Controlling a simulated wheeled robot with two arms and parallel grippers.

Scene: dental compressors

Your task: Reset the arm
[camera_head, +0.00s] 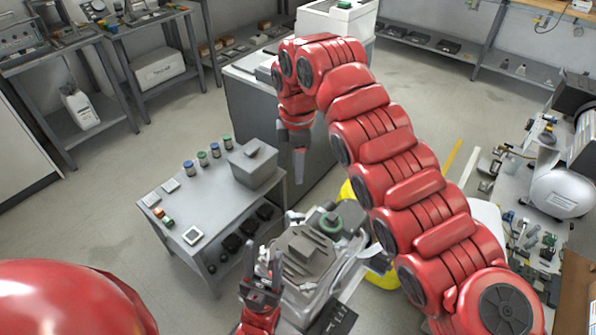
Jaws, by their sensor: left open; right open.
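My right arm, red and segmented, arches from the lower right up to the top middle. My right gripper (294,158) hangs from its end and points down, in front of a grey cabinet; it is open with nothing seen in it. My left gripper (265,262) is at the bottom middle, pointing up, with its dark fingers apart and empty. It is beside a grey machine (305,254) with a green round part, left of it in the picture. I cannot tell whether it touches the machine.
A small grey table (218,205) holds a grey lidded box (253,164), several small jars and a white-framed square (193,235). A yellow object (384,275) shows behind my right arm. A compressor with a white tank (562,192) stands right. Open floor (440,100) lies at the upper right.

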